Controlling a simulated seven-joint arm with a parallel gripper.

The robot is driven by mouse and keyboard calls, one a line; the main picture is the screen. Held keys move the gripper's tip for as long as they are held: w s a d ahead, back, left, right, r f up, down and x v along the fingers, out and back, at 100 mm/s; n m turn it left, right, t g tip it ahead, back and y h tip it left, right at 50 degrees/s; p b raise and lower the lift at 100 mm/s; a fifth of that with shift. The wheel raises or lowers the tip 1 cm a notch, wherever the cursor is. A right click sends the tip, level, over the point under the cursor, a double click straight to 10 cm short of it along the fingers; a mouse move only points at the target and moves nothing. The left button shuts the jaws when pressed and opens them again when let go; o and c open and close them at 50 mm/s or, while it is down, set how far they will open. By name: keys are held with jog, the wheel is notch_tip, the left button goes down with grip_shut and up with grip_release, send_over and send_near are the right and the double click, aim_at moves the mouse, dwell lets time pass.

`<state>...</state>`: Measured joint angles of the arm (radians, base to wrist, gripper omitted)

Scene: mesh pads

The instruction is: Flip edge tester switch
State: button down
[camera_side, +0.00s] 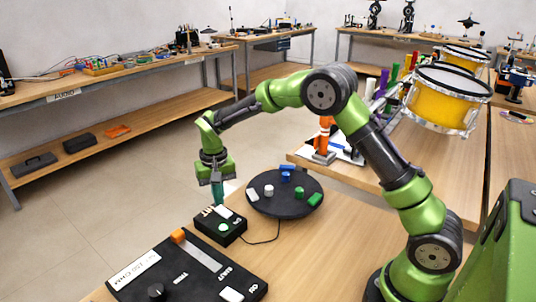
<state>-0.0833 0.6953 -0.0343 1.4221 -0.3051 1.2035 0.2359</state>
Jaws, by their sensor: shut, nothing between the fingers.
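A small black box (232,237) sits near the far left edge of the wooden table. It has white labels and pale raised parts on top, including a white piece (224,212) and a round white-green one (224,228). Which of these is a switch is too small to tell. My gripper (217,202) points down just above the box's far left corner. It is shut, with a teal piece at its tips. I cannot tell whether the tips touch the box.
A round black disc (262,207) bearing small coloured blocks is right of the box. A thin cable (277,236) runs beside the box.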

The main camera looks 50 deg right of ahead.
aim_at(224, 212)
jog(key=shift+f, duration=1)
dwell(0.4)
jog(key=shift+r, duration=3.55)
jog(key=shift+w, duration=0.1)
jog(key=shift+s+a+f+n, duration=0.1)
jog(key=shift+s+f+n, duration=0.15)
jog(key=shift+s, duration=0.3)
jog(key=shift+s+f+n, duration=0.15)
jog(key=shift+s+f, duration=0.05)
jog(key=shift+s, duration=0.3)
jog(key=s+r+t, duration=0.2)
jog(key=s+r, duration=0.2)
jog(key=s, duration=0.4)
jog(key=s+r+t+y, duration=0.1)
jog(key=s+r+t, duration=0.1)
jog(key=s+r, duration=0.3)
jog(key=s+r+n+t+y, duration=0.1)
jog(key=s+r+t, duration=0.2)
jog(key=s, duration=0.8)
jog(key=shift+s+r, duration=0.15)
jog(key=shift+r, duration=0.55)
